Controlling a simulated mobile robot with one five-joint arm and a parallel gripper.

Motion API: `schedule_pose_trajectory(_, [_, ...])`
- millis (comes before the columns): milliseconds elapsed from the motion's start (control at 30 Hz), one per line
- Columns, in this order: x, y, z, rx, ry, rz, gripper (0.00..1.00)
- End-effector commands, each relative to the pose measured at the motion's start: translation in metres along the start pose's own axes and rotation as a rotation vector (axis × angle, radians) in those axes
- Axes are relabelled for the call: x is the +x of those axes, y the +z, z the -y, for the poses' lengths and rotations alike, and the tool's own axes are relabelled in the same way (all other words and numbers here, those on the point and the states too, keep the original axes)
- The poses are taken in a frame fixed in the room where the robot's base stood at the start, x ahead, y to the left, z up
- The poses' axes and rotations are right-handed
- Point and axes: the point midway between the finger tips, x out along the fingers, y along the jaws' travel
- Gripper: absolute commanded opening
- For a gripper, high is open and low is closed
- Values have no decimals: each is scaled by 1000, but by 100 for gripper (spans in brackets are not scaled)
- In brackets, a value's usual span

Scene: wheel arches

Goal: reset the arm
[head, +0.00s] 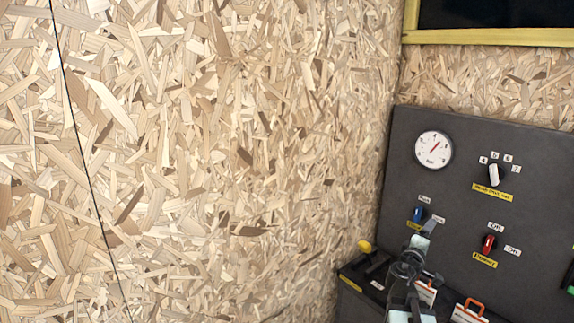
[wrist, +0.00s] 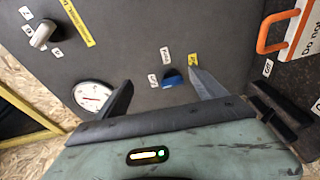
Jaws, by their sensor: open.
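My gripper (head: 429,229) is at the lower right in the head view, in front of the dark control panel (head: 455,200) and close to the blue knob (head: 418,214). In the wrist view my gripper (wrist: 160,78) has its two fingers spread apart with nothing held. The blue knob (wrist: 172,80) shows between the fingertips against the panel. I cannot tell whether a finger touches it.
The panel also carries a round gauge (head: 433,150), a white knob (head: 493,174) and a red knob (head: 489,243). An orange handle (head: 470,308) and a yellow knob (head: 365,246) are on the lower ledge. A chipboard wall (head: 200,160) fills the left.

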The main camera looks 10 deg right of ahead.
Motion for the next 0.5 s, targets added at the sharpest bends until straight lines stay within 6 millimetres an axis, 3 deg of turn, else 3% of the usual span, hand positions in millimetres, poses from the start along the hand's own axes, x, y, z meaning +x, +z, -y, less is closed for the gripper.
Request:
schedule_pose_trajectory(33, [-15,-32,-4,60,-38,-22,80])
schedule_pose_trajectory(100, [-39,-66,9,177,-128,-16,80])
schedule_pose_trajectory(200, [-81,-101,45,345,-318,49,80])
schedule_pose_trajectory(267, [-112,-118,73,431,-459,106,80])
schedule_pose_trajectory(400, [-201,-144,142,561,-838,277,80])
schedule_pose_trajectory(500, [-266,-147,179,598,-1104,413,80])
